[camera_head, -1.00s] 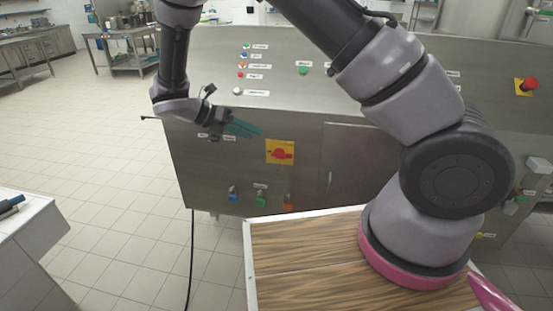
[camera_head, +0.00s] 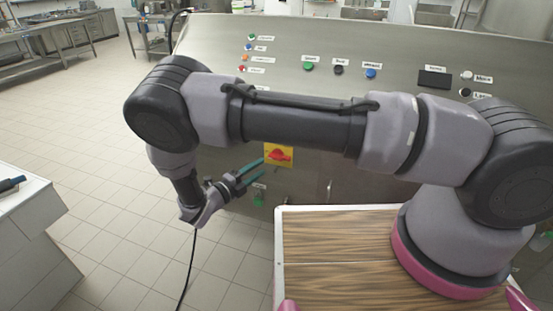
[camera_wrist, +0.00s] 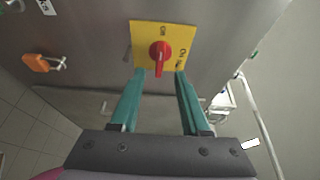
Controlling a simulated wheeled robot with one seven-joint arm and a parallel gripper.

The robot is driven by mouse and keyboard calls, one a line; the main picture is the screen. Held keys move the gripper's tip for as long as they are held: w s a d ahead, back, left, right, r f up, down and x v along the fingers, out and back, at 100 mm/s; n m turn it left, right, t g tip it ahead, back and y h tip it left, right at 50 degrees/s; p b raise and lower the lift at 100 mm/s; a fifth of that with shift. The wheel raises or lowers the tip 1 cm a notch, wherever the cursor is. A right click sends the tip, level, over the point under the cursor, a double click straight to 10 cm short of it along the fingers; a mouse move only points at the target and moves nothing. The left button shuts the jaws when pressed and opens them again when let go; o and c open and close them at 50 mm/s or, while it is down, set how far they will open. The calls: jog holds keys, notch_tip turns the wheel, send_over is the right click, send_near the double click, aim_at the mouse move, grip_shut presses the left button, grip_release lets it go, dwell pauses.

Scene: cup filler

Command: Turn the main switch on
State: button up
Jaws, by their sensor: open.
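The main switch is a red rotary knob (camera_head: 279,155) on a square yellow plate (camera_head: 289,149), set in the front of the steel machine. In the wrist view the red knob (camera_wrist: 160,53) is at the top middle, with its handle along the picture's vertical. My gripper (camera_head: 254,170) reaches the plate from the left and below in the head view. Its two teal fingers are open, with the tips (camera_wrist: 160,73) on either side of the knob's lower end in the wrist view. They hold nothing. I cannot tell whether the tips touch the plate.
Coloured buttons (camera_head: 308,66) line the sloped panel above. An orange fitting (camera_wrist: 36,63) sticks out of the machine front in the wrist view. A wood-topped surface (camera_head: 335,250) lies in front of the machine. A white counter (camera_head: 30,240) stands at the left, with open tiled floor between.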

aim_at(273, 159)
jog(key=x, duration=0.7)
jog(key=shift+w+d, duration=0.15)
grip_shut()
